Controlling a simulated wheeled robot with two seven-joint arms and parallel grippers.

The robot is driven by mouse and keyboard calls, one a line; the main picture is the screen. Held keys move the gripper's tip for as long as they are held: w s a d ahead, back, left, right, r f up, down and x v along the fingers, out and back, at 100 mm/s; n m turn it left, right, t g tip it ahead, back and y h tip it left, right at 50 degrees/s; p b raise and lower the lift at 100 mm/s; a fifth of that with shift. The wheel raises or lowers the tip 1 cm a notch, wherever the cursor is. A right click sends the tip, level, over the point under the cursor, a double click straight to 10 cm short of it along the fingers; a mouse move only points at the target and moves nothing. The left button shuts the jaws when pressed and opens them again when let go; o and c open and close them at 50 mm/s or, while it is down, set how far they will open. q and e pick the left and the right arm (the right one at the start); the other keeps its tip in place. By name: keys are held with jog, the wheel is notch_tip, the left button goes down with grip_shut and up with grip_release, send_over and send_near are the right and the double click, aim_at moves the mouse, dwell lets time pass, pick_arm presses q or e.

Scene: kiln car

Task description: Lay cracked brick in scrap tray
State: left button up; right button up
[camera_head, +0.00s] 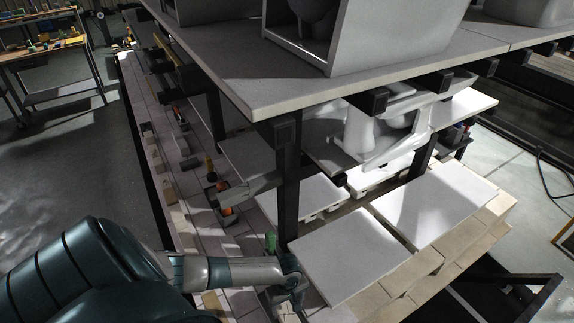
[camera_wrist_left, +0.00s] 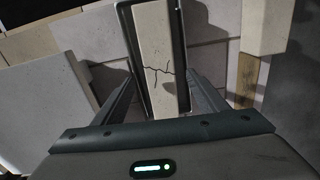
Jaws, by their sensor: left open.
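The cracked brick (camera_wrist_left: 157,42), pale with a jagged dark crack across it, lies lengthwise ahead of my left gripper in the left wrist view. A narrow dark rim (camera_wrist_left: 127,32), looking like the scrap tray's wall, runs along both long sides of the brick, so the brick appears to lie inside it. My left gripper (camera_wrist_left: 161,78) is open, with one finger on each side of the brick and no visible grip on it. In the head view my left gripper (camera_head: 288,290) is low at the kiln car's near edge, where the brick cannot be made out. My right gripper is out of view.
Pale slabs (camera_head: 347,250) lie on the brick deck to the right of my left gripper. A dark post (camera_head: 287,185) and an overhanging grey shelf (camera_head: 250,88) stand close behind it. A green object (camera_head: 271,241) is just beyond the wrist.

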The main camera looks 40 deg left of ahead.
pick_arm(q)
jog(key=shift+r, duration=1.05)
jog(key=shift+r, duration=0.1)
notch_tip(320, 180, up, 17)
jog(key=b, duration=0.3)
dwell(0.4)
jog(key=shift+s, duration=0.1)
dwell(0.8)
